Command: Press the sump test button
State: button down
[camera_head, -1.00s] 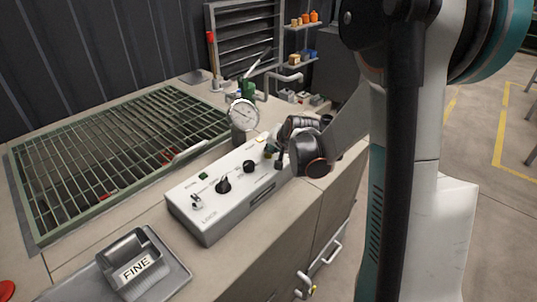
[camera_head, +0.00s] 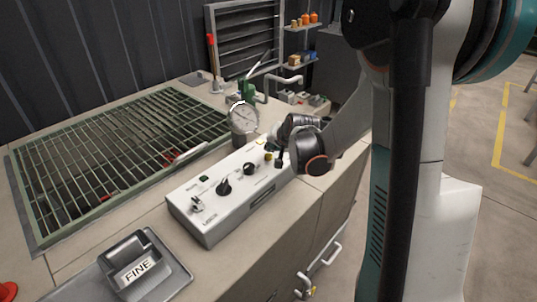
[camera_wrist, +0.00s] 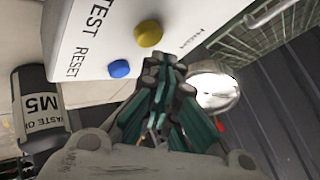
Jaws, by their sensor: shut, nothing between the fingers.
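The white control box (camera_head: 213,226) stands on the bench with dark knobs and small buttons on its top. In the wrist view its face (camera_wrist: 85,50) carries a yellow button (camera_wrist: 148,33) by the word TEST and a blue button (camera_wrist: 120,69) by RESET. My gripper (camera_wrist: 165,62) is shut and empty. Its tips appear just below and right of the yellow button and right of the blue one; contact cannot be told. In the head view my gripper (camera_head: 279,160) is over the far right end of the box, partly hiding the buttons.
A round gauge (camera_head: 244,117) stands close behind the box. A green-framed grating (camera_head: 120,150) lies to the left.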

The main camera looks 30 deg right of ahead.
aim_at(271, 155)
jog(key=shift+r+p, duration=1.7)
jog(key=shift+r, duration=0.75)
